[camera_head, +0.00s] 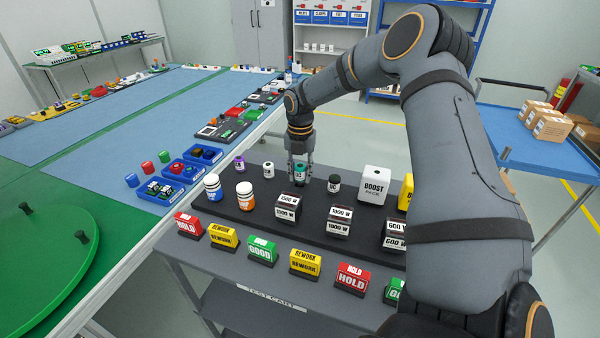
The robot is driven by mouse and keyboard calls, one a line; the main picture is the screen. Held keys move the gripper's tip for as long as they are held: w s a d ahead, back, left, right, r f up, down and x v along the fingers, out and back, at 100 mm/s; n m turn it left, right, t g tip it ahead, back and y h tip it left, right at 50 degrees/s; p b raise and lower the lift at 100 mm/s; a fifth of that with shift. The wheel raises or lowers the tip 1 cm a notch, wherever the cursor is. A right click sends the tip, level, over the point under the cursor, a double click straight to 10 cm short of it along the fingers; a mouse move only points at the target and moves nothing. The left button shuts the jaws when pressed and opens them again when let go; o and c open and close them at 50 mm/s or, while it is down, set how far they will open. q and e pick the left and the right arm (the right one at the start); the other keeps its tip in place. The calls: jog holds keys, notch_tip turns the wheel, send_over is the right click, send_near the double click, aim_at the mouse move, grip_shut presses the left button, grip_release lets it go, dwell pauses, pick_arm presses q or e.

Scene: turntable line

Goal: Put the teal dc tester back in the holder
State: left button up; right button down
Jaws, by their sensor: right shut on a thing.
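The teal dc tester (300,173), a small cylinder with a white label, is between the fingers of my right gripper (300,166). The gripper points down and is shut on it, at the back part of the dark board (262,217) on the test cart. The tester is upright; I cannot tell whether its base touches the board. A holder seat for it cannot be made out under the gripper. My left gripper is not in view.
On the same board stand a white canister (268,170), a purple canister (239,164), a black canister (334,183), a white BOOST pack (374,185) and wattage blocks (287,207). HOLD, REWORK and GOOD blocks (262,250) line the cart's front. A green turntable (35,250) is at left.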

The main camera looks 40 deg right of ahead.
jog(key=shift+f+b, duration=0.6)
jog(key=shift+f, duration=0.15)
jog(key=c, duration=0.9)
grip_release()
jog(key=shift+r, duration=0.1)
jog(key=shift+r, duration=0.4)
notch_tip(320, 180, up, 11)
jog(key=shift+r, duration=0.1)
